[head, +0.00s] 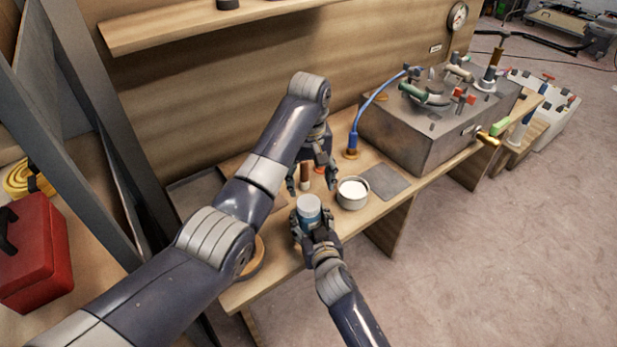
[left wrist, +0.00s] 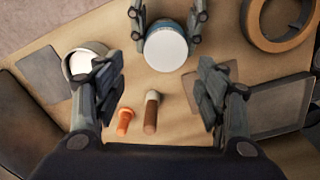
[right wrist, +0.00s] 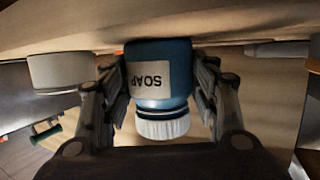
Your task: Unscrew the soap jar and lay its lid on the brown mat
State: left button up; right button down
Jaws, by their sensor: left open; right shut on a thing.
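The blue soap jar (head: 310,216) has a white ribbed lid (head: 307,202) on it. My right gripper (head: 313,232) is shut around the jar body. In the right wrist view the jar (right wrist: 178,75) with its SOAP label sits between the fingers, and its lid (right wrist: 162,124) is clear of them. My left gripper (head: 312,186) is open and empty, above the table just behind the jar. In the left wrist view the round lid (left wrist: 166,48) lies beyond the open fingertips. The brown mat (left wrist: 232,71) is partly hidden behind a left-gripper finger.
A round pot with white contents (head: 352,192) stands right of the jar, by a grey mat (head: 386,181). A brown-handled tool (left wrist: 151,112) and an orange item (left wrist: 125,122) stand near the left gripper. A grey tray (left wrist: 282,104) and a tan ring (left wrist: 252,30) flank the brown mat.

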aim_at(309, 202)
pick_arm(q)
jog(key=m, duration=0.4)
jog(key=shift+w+r, duration=0.1)
jog(key=shift+r, duration=0.3)
pick_arm(e)
jog(key=shift+f, duration=0.15)
pick_arm(q)
jog(key=m, duration=0.4)
jog(key=shift+r, duration=0.25)
jog(key=m, duration=0.5)
jog(key=shift+s+a+r+m, duration=0.1)
jog(key=shift+s+r+m, duration=0.1)
jog(key=shift+m, duration=0.2)
jog(key=m, duration=0.3)
jog(key=shift+s+a+f+m, duration=0.1)
jog(key=shift+s+m, duration=0.15)
jog(key=shift+m, duration=0.15)
jog(key=shift+f, duration=4)
jog(key=shift+c, duration=0.5)
jog(key=c, duration=1)
jog(key=n, duration=0.6)
